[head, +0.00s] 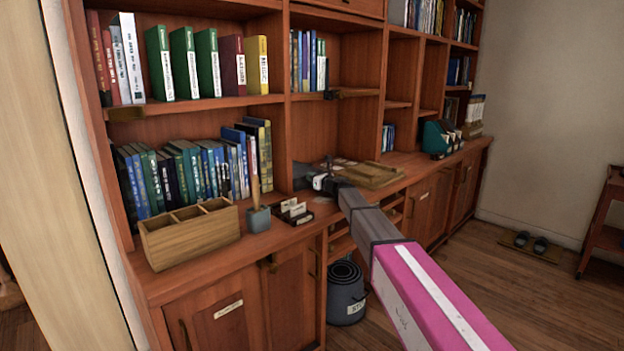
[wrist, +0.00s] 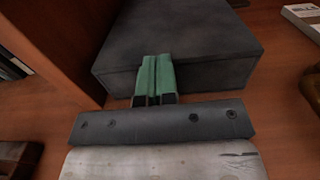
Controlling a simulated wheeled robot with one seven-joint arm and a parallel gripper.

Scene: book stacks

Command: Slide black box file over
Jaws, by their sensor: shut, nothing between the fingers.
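The black box file (wrist: 195,35) lies flat on the wooden counter in the wrist view, and its top and near side show. My gripper (wrist: 155,62) has green fingers pressed together with nothing between them. The fingertips overlap the near side of the box file in the picture; I cannot tell whether they touch it. In the head view, my gripper (head: 322,183) is at the counter in the middle bay of the bookcase. The box file is hard to make out there, small and dark behind my gripper.
A wooden upright (wrist: 60,40) stands close to the left of the box file. A wooden tray (head: 370,175) lies to the right on the counter. A card holder (head: 294,212), a pen cup (head: 257,217) and a wooden organizer (head: 190,236) stand to the left.

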